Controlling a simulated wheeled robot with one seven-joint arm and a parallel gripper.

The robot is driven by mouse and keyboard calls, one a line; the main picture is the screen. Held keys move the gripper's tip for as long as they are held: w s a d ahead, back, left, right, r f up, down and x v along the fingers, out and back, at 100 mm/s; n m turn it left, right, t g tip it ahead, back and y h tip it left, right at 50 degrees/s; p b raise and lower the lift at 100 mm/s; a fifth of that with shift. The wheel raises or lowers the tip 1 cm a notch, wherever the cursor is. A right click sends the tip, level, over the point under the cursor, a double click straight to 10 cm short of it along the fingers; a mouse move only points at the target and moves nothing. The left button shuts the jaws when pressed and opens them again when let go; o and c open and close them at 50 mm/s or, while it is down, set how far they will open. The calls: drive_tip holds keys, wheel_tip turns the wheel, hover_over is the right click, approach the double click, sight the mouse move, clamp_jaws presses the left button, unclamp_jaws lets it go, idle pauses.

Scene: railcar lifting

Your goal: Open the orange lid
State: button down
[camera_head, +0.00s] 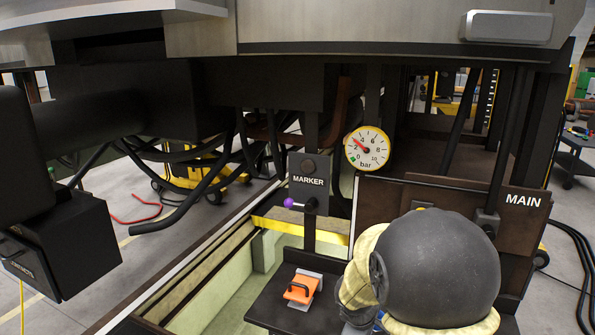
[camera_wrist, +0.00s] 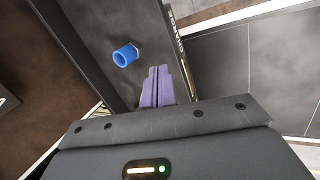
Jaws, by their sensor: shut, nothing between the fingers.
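The orange lid (camera_head: 301,288) has a dark handle across its top. It sits on a small grey box on the dark shelf in the lower middle of the head view and looks closed. The lid is not seen in the wrist view. My gripper (camera_wrist: 158,70) shows in the wrist view as two purple fingers pressed together, with nothing between them. A blue hollow cylinder (camera_wrist: 125,55) is ahead and to the left of the fingertips, apart from them. In the head view my arm covers the right part of the shelf, and my fingers are hidden.
A MARKER panel (camera_head: 308,181) with a purple-knobbed lever stands behind the shelf. A pressure gauge (camera_head: 367,148) and a MAIN panel (camera_head: 523,201) are to the right. Black cables hang at left. The railcar underside (camera_head: 370,30) is low overhead. A pit with a yellow edge lies below.

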drive_tip(key=s+r+m+g+y, duration=0.1)
drive_tip(key=s+m+y, duration=0.2)
drive_tip(key=s+m, duration=0.8)
drive_tip(key=s, duration=0.4)
drive_tip(key=shift+s+a+m, duration=0.15)
drive_tip(key=shift+s+m, duration=0.15)
drive_tip(key=shift+s, duration=0.05)
drive_tip(key=c, duration=2.1)
unclamp_jaws()
drive_tip(key=shift+r, duration=0.15)
